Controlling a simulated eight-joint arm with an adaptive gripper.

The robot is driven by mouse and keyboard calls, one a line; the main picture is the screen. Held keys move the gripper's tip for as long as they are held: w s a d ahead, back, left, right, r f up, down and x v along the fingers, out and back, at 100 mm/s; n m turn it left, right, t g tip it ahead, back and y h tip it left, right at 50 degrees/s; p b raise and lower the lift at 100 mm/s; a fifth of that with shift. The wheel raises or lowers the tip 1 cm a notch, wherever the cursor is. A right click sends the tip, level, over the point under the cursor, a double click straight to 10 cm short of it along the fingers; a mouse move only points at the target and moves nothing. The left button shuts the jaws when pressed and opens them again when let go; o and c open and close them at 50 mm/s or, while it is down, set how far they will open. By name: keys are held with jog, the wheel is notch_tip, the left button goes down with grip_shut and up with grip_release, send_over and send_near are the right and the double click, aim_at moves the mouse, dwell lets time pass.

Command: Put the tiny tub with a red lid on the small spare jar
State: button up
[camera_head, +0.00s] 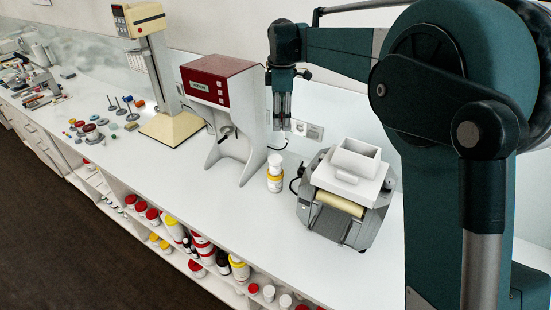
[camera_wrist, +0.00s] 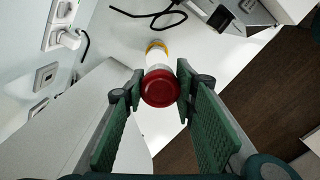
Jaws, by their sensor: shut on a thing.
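My gripper (camera_head: 283,128) points straight down above the counter, beside the red-topped machine. In the wrist view its fingertips (camera_wrist: 160,88) are shut on the sides of the tiny tub's round red lid (camera_wrist: 160,88). The fingers hide the tub in the head view. A small jar (camera_head: 275,183) with a white upper part and yellow bands stands upright on the counter, below and slightly left of the gripper, with a visible gap between them. In the wrist view a white body and yellow ring (camera_wrist: 156,46) show beyond the lid, partly hidden by it.
The red-and-white machine (camera_head: 222,110) stands close to the left of the jar. A grey roller machine with a white hopper (camera_head: 352,170) stands close to its right. Wall sockets (camera_head: 307,130) and a black cable are behind. The counter in front (camera_head: 245,215) is clear; several lidded jars fill the shelf below.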

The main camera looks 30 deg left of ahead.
jog(key=a+f, duration=0.1)
jog(key=a, duration=0.1)
send_over(276, 158)
notch_tip(276, 158, down, 5)
jog(key=shift+s+r, duration=0.15)
jog(key=shift+f, duration=3.1)
jog(key=shift+f, duration=0.1)
jog(key=shift+f+p, duration=0.4)
jog(key=shift+f, duration=1.4)
jog(key=shift+f, duration=0.1)
